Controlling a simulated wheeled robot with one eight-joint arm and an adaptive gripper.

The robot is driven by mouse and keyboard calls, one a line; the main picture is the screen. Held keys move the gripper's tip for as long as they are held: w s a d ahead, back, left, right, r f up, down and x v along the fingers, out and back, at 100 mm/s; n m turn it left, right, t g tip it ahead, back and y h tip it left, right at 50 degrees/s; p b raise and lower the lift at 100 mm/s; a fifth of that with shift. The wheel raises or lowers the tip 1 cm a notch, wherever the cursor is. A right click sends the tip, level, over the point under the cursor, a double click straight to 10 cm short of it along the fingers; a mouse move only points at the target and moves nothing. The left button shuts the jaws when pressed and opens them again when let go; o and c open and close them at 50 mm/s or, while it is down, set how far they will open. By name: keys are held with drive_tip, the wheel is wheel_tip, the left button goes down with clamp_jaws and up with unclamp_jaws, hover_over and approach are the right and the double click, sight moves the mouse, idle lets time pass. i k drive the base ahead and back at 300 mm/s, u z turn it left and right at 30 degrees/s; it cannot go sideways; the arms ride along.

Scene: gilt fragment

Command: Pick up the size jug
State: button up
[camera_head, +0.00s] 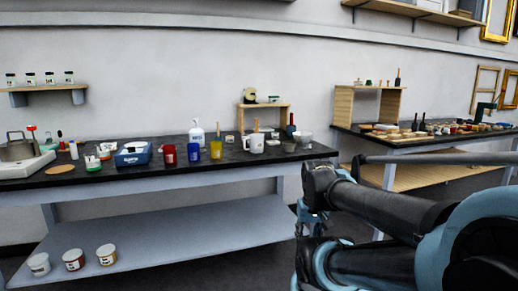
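A white jug (253,144) with a handle stands upright on the dark top of the long table (215,170). It is the only jug-shaped vessel I can make out, and a thin stick shows above its rim. My black and blue arm fills the lower right of the head view, in front of the table and to the right of the jug. No fingertips of my gripper can be made out. The arm is well apart from the jug in the picture.
Yellow (216,149), blue (194,152) and red (170,155) cups stand left of the jug. A pump bottle (197,134) is behind them. A white-grey bowl (304,137) and dark bottle (291,126) are to the right. Tubs (73,259) sit on the lower shelf.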

sight(257, 140)
drive_tip(key=z, duration=0.05)
drive_tip(key=i, duration=1)
drive_tip(key=u, duration=0.05)
